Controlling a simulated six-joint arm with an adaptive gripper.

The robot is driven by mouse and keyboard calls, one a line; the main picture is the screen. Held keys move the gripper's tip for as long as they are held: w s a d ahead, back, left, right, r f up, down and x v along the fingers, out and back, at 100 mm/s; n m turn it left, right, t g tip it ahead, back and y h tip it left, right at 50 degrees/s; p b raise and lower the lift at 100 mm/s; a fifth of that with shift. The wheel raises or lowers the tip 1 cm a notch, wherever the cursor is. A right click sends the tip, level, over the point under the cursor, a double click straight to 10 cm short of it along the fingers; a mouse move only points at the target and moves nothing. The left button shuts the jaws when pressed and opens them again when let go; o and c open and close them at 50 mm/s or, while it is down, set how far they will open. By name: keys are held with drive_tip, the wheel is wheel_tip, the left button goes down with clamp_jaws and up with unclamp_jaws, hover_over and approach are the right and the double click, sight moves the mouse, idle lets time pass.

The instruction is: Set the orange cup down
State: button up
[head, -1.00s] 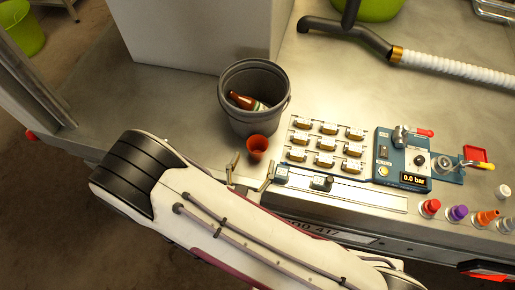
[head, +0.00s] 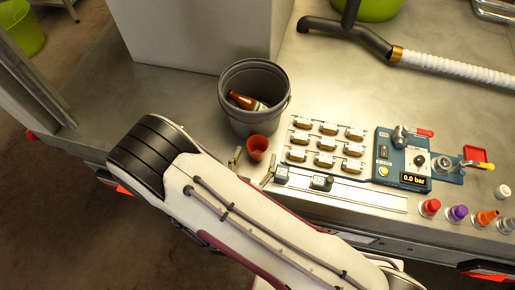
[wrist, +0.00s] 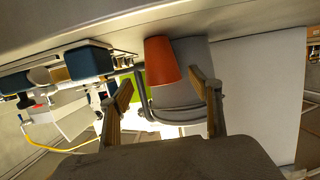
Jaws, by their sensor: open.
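The orange cup (head: 257,147) stands upright on the metal bench top, mouth up, just in front of the grey bucket. In the wrist view, which is upside down, the cup (wrist: 162,63) has its base on the bench surface. My gripper (head: 252,166) is on the near side of the cup, low over the bench. Its two fingers are spread wide in the wrist view (wrist: 161,84), with the cup beyond and between their tips. The gripper looks open and holds nothing. Most of its body is hidden behind my arm in the head view.
The grey bucket (head: 238,127) holds a brown bottle (head: 247,101). Several coloured caps (head: 458,213) line the right front. Bench left of the bucket is clear.

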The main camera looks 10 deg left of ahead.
sight(259, 141)
drive_tip(key=shift+w, duration=0.15)
drive_tip(key=shift+a+x, duration=0.2)
drive_tip(key=shift+x, duration=2.3)
drive_tip(key=c, duration=1.1)
drive_tip(key=shift+r, duration=0.15)
drive_tip(key=shift+r, duration=1.65)
drive_tip(key=s, duration=1.8)
drive_tip(key=shift+s+f, duration=0.1)
